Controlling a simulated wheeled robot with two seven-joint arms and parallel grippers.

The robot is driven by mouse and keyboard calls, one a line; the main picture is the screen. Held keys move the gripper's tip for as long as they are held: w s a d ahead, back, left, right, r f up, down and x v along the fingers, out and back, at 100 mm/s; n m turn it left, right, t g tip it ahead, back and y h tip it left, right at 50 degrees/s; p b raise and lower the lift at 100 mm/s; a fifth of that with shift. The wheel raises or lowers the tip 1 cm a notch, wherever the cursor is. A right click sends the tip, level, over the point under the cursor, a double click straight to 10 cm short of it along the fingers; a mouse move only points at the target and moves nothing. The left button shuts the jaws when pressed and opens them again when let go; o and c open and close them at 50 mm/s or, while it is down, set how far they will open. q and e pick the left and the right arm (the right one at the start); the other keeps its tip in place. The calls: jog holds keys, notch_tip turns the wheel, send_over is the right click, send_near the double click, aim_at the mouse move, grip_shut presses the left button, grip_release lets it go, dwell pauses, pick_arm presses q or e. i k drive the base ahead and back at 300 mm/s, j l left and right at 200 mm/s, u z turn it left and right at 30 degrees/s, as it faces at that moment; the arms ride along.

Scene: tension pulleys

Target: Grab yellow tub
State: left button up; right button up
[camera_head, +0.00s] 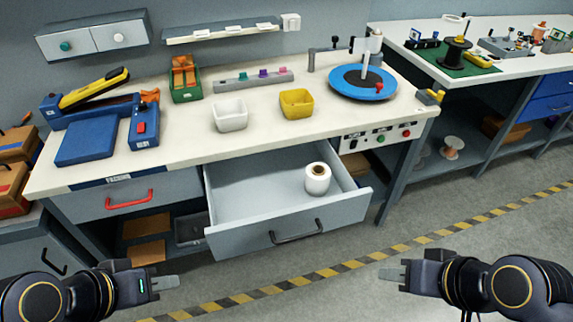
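The yellow tub (296,104) stands upright on the white workbench (200,146), right of a white tub (230,116) and left of a blue turntable. It looks empty. My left gripper (176,282) is low at the lower left, in front of the bench and well away from the tub. My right gripper (381,273) is low at the lower right, also in front of the bench and far from the tub. Both grippers are seen side-on, so the gap between their fingers cannot be made out. Neither visibly holds anything.
An open drawer (255,203) juts out below the bench with a white roll (317,178) inside. A blue turntable (362,84), a strip with coloured knobs (252,80), a green box (185,82) and a blue machine (95,135) stand on the bench.

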aim_at(303, 102)
jog(key=z, duration=1.1)
jog(key=i+l+z, duration=0.1)
jog(key=i+z, duration=0.35)
jog(key=i, duration=0.15)
jog(key=i+z, duration=0.45)
jog(key=i, duration=0.15)
jog(key=i+u, duration=0.3)
jog(key=i+l+u, duration=0.1)
jog(key=i+u, duration=0.2)
jog(key=i, duration=0.2)
jog(key=i+u, duration=0.15)
jog(key=u, duration=0.25)
jog(key=i+j+u, duration=0.1)
jog(key=u, duration=0.3)
jog(key=i+u, duration=0.15)
jog(key=u, duration=0.3)
jog(key=i+l+u, duration=0.1)
jog(key=u, duration=0.3)
jog(key=i+l+u, duration=0.1)
jog(key=u, duration=0.3)
